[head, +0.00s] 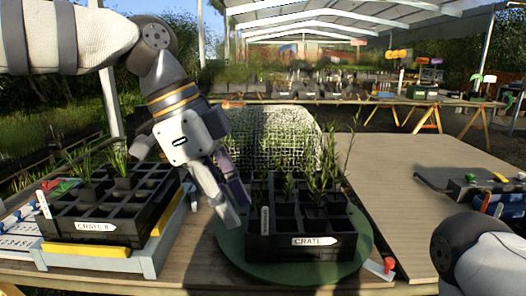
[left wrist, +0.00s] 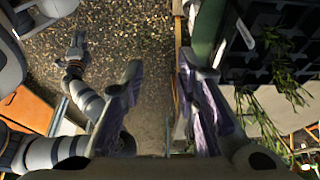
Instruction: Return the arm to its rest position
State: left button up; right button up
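My left gripper (head: 236,207) points down beside the left wall of a black crate (head: 300,246) labelled CRATE. It also shows in the left wrist view (left wrist: 160,66), with its two purple-padded fingers apart and nothing between them. The crate holds several leafy seedlings (head: 322,175) and stands on a round green turntable (head: 232,262). My right arm shows at the lower right of the head view, without its gripper. An arm, seemingly my right, hangs over gravel in the left wrist view; its gripper (left wrist: 76,46) is too small to read.
A second black crate (head: 92,226) with some seedlings stands on a grey and yellow stand (head: 102,260) at the left. A bare board (head: 420,205) lies right of the turntable. A tray (head: 478,184) with coloured items is at the far right. A netted mound (head: 270,130) stands behind.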

pick_arm(q)
jog(key=s+f+n+g, duration=0.1)
jog(key=s+f+n, duration=0.2)
jog(key=f, duration=0.7)
jog(key=s+d+f+n, duration=0.1)
jog(key=s+f+n, duration=0.25)
jog(key=f, duration=0.65)
jog(key=s+f+n+g, duration=0.15)
jog(key=s+f, duration=0.25)
jog(key=f, duration=0.6)
jog(key=s+a+f+n+y, duration=0.2)
jog(key=s+a+f+n, duration=0.3)
jog(key=s+a, duration=0.4)
jog(key=s+a+f+n+y, duration=0.2)
jog(key=s+a+f+n, duration=0.3)
jog(key=s, duration=0.7)
jog(key=a+f, duration=0.2)
jog(key=a, duration=0.2)
jog(key=shift+s+t+y, duration=0.3)
jog(key=shift+s+t, duration=0.05)
jog(key=shift+a, duration=0.1)
